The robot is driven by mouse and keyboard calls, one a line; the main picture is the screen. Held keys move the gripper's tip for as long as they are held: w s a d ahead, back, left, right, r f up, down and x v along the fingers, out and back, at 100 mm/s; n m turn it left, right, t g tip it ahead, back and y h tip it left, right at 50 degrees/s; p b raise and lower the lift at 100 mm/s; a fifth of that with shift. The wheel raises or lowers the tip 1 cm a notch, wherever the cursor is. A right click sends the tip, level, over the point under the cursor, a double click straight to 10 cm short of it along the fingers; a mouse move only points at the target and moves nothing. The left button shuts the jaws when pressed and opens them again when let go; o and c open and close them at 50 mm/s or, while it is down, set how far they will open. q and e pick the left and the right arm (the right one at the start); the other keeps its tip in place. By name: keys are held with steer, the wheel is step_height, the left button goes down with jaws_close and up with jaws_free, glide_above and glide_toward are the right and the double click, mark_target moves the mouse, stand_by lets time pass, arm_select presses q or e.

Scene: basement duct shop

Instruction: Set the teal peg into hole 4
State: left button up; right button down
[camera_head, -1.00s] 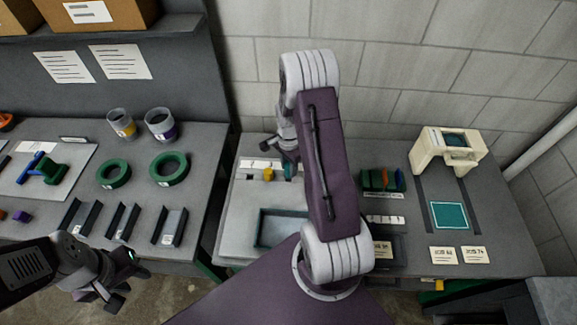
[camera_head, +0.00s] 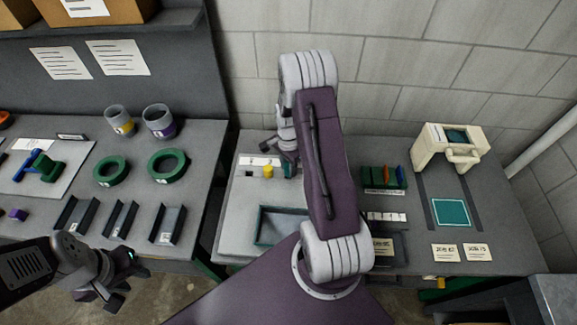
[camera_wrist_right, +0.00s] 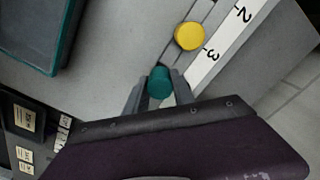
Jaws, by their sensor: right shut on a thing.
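The teal peg (camera_wrist_right: 159,82) shows as a round top between the two fingers of my right gripper (camera_wrist_right: 161,92) in the right wrist view. My right gripper is shut on it, over the slotted strip beside the number label (camera_wrist_right: 228,40). The label shows 2 and 3; the peg is past the 3, and no 4 is visible. I cannot tell whether the peg's lower end is in a hole. A yellow peg (camera_wrist_right: 189,36) stands near the 3; it also shows in the head view (camera_head: 267,171). My left gripper (camera_head: 122,284) is open and empty, low at the left.
A teal-rimmed tray (camera_wrist_right: 62,50) lies beside the strip. To the right in the head view are a rack of coloured pieces (camera_head: 384,178), a cream press-like device (camera_head: 447,148) and a teal square (camera_head: 450,212). My right arm hides the bench's middle.

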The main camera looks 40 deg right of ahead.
steer(key=shift+f+b, duration=0.7)
steer(key=shift+f, duration=0.4)
steer(key=c, duration=1)
jaws_free()
steer(key=shift+r, duration=0.1)
step_height(320, 180, up, 9)
steer(key=shift+b, duration=0.4)
